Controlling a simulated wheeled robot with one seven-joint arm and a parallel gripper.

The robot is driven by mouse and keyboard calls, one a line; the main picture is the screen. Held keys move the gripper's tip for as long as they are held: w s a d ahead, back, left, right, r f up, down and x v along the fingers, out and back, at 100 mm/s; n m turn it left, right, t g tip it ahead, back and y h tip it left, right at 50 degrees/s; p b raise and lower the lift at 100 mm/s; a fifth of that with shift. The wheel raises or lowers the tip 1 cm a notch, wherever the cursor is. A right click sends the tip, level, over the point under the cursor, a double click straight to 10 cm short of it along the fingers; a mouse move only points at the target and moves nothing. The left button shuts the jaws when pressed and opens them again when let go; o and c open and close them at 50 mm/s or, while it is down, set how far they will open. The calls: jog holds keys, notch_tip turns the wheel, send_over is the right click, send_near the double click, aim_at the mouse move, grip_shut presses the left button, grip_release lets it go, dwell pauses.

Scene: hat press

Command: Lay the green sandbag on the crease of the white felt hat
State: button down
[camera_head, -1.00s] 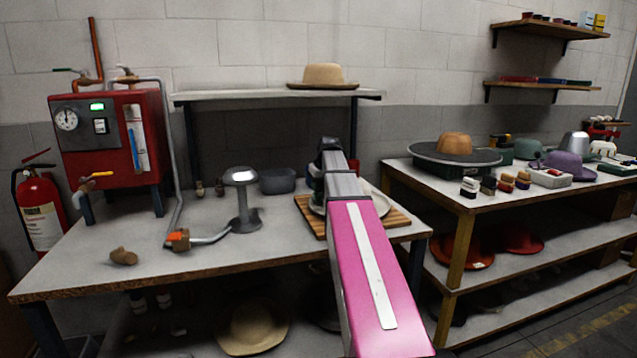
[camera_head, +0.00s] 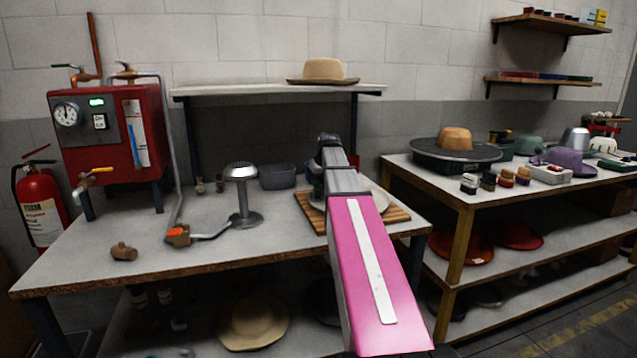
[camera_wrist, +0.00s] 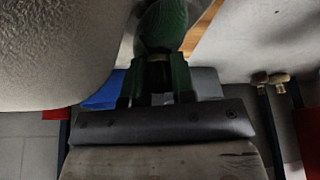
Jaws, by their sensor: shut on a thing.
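The white felt hat (camera_head: 376,196) lies on a slatted wooden board on the left bench, largely hidden behind my arm in the head view. In the wrist view a pale textured surface (camera_wrist: 60,45), probably the hat seen very close, fills the upper left. The green sandbag (camera_wrist: 163,22) is at the top middle of the wrist view. My gripper (camera_wrist: 162,75) is shut on its near end, and its far end runs out of the frame. The hat's crease does not show clearly, and I cannot tell whether the bag touches the hat.
The wooden board (camera_head: 398,214) sits near the bench's right end. To its left stand a metal steam stand (camera_head: 243,195) and a grey bin (camera_head: 277,177). A red boiler (camera_head: 112,135) stands at the left. A shelf with a tan hat (camera_head: 323,71) is behind.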

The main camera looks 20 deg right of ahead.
jog(key=shift+f, duration=0.2)
jog(key=c, duration=0.9)
grip_release()
jog(key=shift+o, duration=0.2)
jog(key=shift+r, duration=0.15)
jog(key=shift+r, duration=4.85)
jog(key=shift+s, duration=0.1)
